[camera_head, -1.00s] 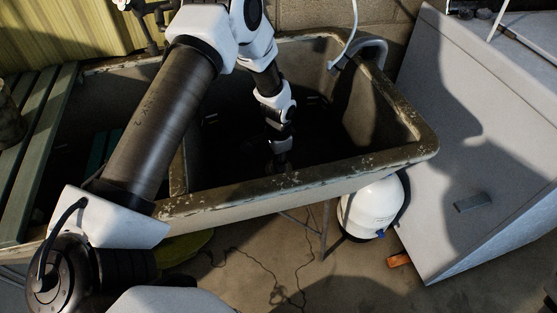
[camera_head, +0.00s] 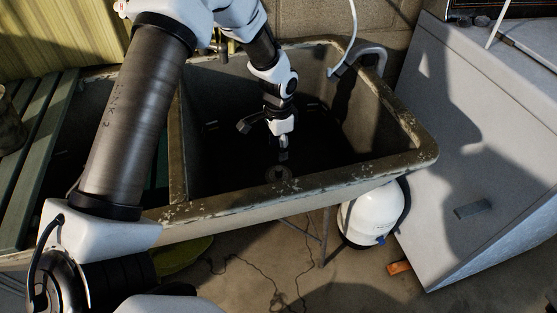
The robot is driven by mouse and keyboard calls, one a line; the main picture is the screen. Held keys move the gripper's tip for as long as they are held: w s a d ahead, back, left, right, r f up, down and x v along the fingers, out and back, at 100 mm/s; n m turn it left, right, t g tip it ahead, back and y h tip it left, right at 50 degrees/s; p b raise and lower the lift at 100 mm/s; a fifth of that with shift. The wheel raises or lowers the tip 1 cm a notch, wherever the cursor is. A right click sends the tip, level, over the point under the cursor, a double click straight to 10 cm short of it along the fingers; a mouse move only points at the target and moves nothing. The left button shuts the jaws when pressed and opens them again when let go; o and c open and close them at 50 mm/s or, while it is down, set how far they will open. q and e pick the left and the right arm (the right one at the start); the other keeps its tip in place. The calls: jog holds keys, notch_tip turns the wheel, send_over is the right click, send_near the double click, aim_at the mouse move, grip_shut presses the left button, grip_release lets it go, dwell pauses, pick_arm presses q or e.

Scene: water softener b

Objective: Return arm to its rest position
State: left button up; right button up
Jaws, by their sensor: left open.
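My left arm comes in from the lower left and reaches over the old stone sink (camera_head: 300,187). My left gripper (camera_head: 263,142) hangs inside the dark right basin, pointing down. Its fingers are spread open, and I see nothing between them. The round drain (camera_head: 278,174) shows on the basin floor below it. The gripper looks clear of the basin walls. My right gripper is not in view.
A grey hose or pipe (camera_head: 371,54) bends over the sink's back right rim. A white tank (camera_head: 372,214) stands under the sink. A large grey-white cabinet (camera_head: 480,130) fills the right. Green slats (camera_head: 42,150) lie at left. An orange block (camera_head: 399,267) lies on the floor.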

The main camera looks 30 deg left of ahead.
pick_arm(q)
jog(key=shift+r, duration=1.25)
